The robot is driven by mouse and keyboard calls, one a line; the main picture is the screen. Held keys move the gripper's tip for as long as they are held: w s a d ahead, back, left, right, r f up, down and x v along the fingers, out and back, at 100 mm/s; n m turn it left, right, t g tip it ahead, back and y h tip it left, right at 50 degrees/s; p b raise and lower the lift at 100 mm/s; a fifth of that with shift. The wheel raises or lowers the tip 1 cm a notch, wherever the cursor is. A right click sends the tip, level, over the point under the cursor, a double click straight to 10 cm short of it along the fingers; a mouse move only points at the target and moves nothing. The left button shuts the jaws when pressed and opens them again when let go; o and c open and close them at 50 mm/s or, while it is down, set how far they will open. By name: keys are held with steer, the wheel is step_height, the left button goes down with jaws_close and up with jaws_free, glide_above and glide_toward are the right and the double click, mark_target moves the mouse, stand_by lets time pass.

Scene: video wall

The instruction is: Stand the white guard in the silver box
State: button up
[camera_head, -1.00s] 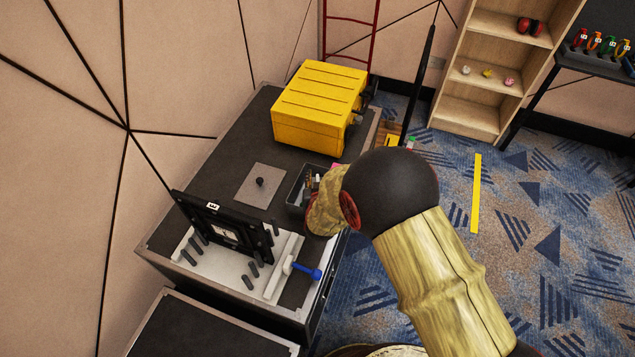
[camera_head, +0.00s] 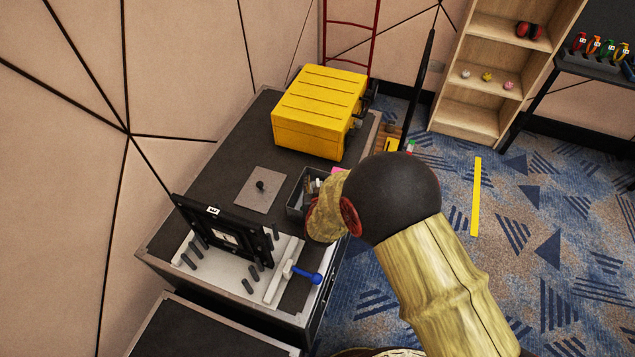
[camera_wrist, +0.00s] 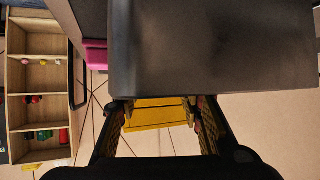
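I cannot pick out the white guard for certain. A white board (camera_head: 215,268) lies on the near end of the dark bench, with a pale strip (camera_head: 282,272) along its right side. No clearly silver box shows; a small open grey bin (camera_head: 295,206) holding small items stands mid-bench, partly behind my arm. In the upside-down wrist view my gripper (camera_wrist: 160,103) has its fingers spread, with the yellow case (camera_wrist: 155,115) visible between them. A large dark grey panel (camera_wrist: 212,48) sits just beyond the fingertips; I cannot tell what it is. My fingers are hidden in the head view.
The yellow case (camera_head: 318,112) stands at the bench's far end. A grey plate with a knob (camera_head: 262,189) lies beside the bin. A wooden shelf (camera_head: 480,110) stands beyond.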

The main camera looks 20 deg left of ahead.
steer(key=p+v, duration=0.2)
steer(key=v, duration=0.9)
steer(key=shift+p, duration=0.3)
steer(key=shift+s, duration=0.1)
steer(key=w+d+r+m+g, duration=0.1)
steer(key=w+d+r, duration=0.25)
steer(key=r, duration=0.65)
steer(key=s+d+r+g, duration=0.2)
steer(key=s+d+r, duration=0.2)
steer(key=d+r, duration=0.75)
steer(key=s+d+r+m+g+h, duration=0.1)
steer(key=s+d+r, duration=0.3)
steer(key=s+d, duration=0.5)
steer(key=s+d+r+m+g+h, duration=0.1)
steer(key=s+d+r, duration=0.3)
steer(key=s+d, duration=0.5)
steer(key=shift+s+d+r+m+g+h, duration=0.3)
steer(key=shift+s+g+h, duration=0.2)
steer(key=shift+s+h, duration=0.45)
